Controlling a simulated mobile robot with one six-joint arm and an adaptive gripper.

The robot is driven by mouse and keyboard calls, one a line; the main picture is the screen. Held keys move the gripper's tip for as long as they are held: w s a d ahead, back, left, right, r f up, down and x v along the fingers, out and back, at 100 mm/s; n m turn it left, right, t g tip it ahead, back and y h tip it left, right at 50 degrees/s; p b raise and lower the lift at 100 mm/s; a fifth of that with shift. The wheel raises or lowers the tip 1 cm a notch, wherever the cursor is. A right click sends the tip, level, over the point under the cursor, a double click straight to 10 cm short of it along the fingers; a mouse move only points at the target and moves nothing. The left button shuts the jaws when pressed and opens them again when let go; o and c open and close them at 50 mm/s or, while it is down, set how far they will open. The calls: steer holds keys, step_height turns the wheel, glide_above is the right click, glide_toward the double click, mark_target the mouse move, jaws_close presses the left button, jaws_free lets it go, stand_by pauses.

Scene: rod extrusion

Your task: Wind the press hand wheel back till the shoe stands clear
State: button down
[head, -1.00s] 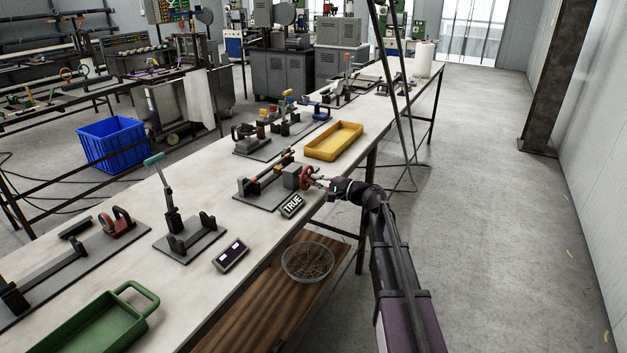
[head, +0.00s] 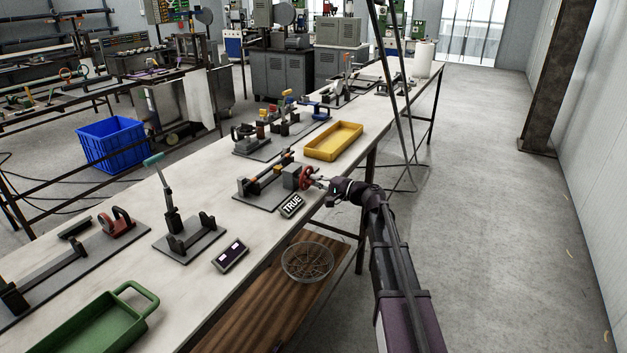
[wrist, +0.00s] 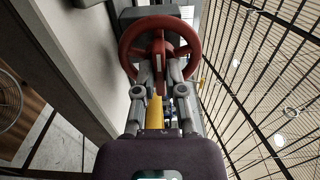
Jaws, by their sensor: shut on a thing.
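The red press hand wheel (head: 306,177) is at the bench's front edge, at the right end of a small press (head: 266,184) on a dark base plate. In the wrist view the wheel (wrist: 131,43) faces me, with spokes and a hub. My gripper (head: 324,183) reaches it from the right. In the wrist view my gripper (wrist: 160,80) has its fingers closed in on a red part at the lower middle of the wheel. The shoe is too small to make out in the head view and is hidden behind the wheel in the wrist view.
A lever fixture (head: 181,232), a small display box (head: 231,255) and a green tray (head: 90,326) are nearer. A wire basket (head: 307,262) sits on the lower shelf.

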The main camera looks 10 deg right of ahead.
steer(key=shift+n, duration=0.3)
steer(key=shift+n, duration=0.7)
steer(key=shift+n, duration=0.3)
steer(key=shift+n, duration=0.7)
steer(key=shift+n, duration=1.1)
steer(key=shift+f+n, duration=0.1)
steer(key=shift+n, duration=0.8)
